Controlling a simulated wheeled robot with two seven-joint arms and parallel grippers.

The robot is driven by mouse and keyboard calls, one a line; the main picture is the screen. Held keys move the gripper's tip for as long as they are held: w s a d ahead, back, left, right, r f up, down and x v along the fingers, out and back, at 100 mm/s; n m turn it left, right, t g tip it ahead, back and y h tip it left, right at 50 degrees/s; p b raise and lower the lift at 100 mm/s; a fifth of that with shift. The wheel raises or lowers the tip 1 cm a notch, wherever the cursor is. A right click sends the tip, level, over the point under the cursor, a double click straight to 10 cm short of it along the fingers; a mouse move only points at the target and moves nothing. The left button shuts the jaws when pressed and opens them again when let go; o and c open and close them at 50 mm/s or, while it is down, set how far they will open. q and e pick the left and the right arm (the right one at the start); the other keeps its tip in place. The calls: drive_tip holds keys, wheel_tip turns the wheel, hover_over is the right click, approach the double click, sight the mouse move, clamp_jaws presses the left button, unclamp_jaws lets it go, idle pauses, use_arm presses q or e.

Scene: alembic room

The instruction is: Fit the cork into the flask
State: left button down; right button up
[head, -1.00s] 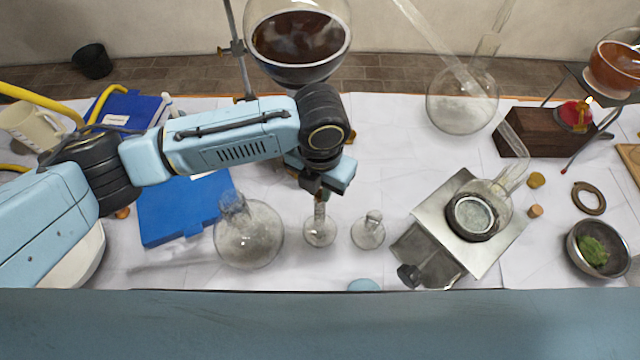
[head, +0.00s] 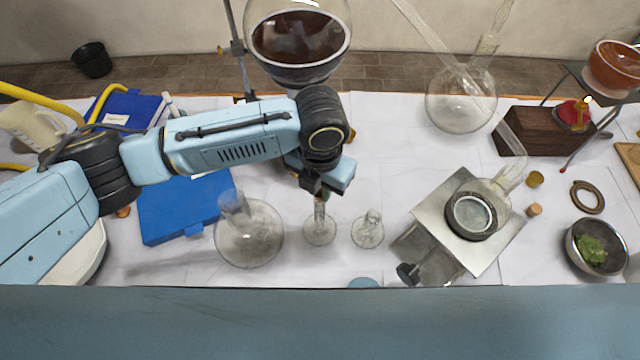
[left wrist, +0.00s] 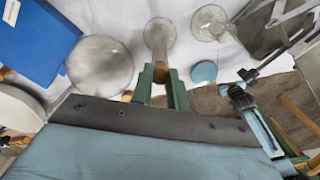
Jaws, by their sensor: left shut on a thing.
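My left gripper (head: 320,194) points down over a small clear glass flask (head: 320,232) on the white-covered table. In the left wrist view, its green fingers (left wrist: 160,71) are shut on a brown cork (left wrist: 160,76). The same flask (left wrist: 160,32) has its neck pointing toward the cork. The cork is at or just above the neck's mouth; I cannot tell whether it is touching or inside. The flask stands upright. In the head view, the gripper hides most of the cork.
A round flask (head: 249,246) stands close on the left, and a small stoppered flask (head: 368,232) on the right. A metal jack stand (head: 425,215) bears a retort. A loose cork (head: 534,210) lies farther right. A blue case (head: 165,215) lies left.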

sight(320, 192)
use_arm(q)
drive_tip(key=shift+f, duration=0.15)
drive_tip(key=shift+f, duration=0.2)
idle(1.1)
drive_tip(key=c, duration=0.9)
unclamp_jaws()
drive_tip(key=shift+r, duration=0.1)
drive_tip(key=shift+r+p, duration=3.45)
drive_tip(key=shift+p, duration=0.2)
